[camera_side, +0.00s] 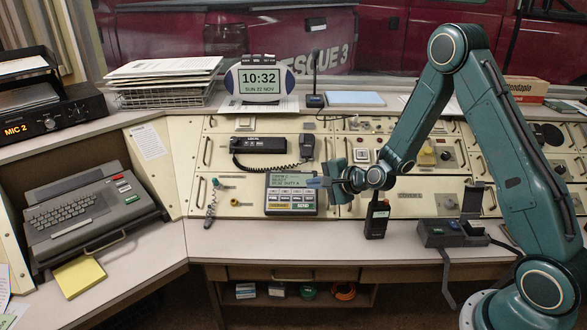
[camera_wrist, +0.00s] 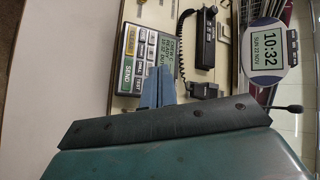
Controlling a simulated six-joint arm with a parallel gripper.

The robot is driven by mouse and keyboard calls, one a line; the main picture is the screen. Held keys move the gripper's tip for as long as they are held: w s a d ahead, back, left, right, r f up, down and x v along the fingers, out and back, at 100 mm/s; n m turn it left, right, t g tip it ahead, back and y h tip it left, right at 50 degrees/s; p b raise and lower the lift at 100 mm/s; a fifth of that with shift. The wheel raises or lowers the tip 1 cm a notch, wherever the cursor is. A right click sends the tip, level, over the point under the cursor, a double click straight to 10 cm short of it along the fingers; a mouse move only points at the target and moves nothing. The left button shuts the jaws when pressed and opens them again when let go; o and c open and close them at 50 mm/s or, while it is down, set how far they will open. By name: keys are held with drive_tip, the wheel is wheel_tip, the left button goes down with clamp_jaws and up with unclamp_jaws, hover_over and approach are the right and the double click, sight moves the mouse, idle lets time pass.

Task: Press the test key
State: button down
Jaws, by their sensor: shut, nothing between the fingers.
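A grey pager unit (camera_side: 291,207) with a lit green screen and rows of small keys stands on the sloped console panel; it also shows turned sideways in the wrist view (camera_wrist: 123,52). In the wrist view a green key (camera_wrist: 127,75) reads SEND, with small pale keys beside it. My gripper (camera_side: 320,182) is shut and empty, at the upper right edge of the unit. In the wrist view its blue fingers (camera_wrist: 158,86) overlap the unit's keys and screen edge. Contact cannot be told.
A radio handset with coiled cord (camera_side: 259,144) lies above the unit. A black handheld radio (camera_side: 377,218) stands to the right, below my arm. A grey switch box (camera_side: 452,233) sits farther right. The desk front (camera_side: 260,240) is clear.

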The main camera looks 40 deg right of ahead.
drive_tip(key=shift+f, duration=0.15)
drive_tip(key=shift+w+d+f, duration=0.55)
drive_tip(key=shift+f, duration=0.65)
drive_tip(key=shift+w+d+f, duration=0.55)
drive_tip(key=shift+d+f, duration=0.05)
drive_tip(key=shift+f, duration=0.55)
drive_tip(key=shift+w+d+f, duration=0.55)
drive_tip(key=shift+f, duration=0.65)
drive_tip(key=shift+w+d+f, duration=0.25)
drive_tip(key=shift+f, duration=0.3)
idle(0.5)
drive_tip(key=shift+s+a+r, duration=0.2)
drive_tip(key=shift+a+r, duration=0.05)
drive_tip(key=shift+r, duration=0.35)
drive_tip(key=shift+r, duration=0.1)
idle(0.4)
drive_tip(key=shift+s+a+r, duration=0.35)
drive_tip(key=shift+r, duration=0.3)
drive_tip(key=shift+s+a+r, duration=0.3)
drive_tip(key=shift+r, duration=0.4)
drive_tip(key=shift+s+a+r, duration=0.35)
drive_tip(key=shift+r, duration=0.3)
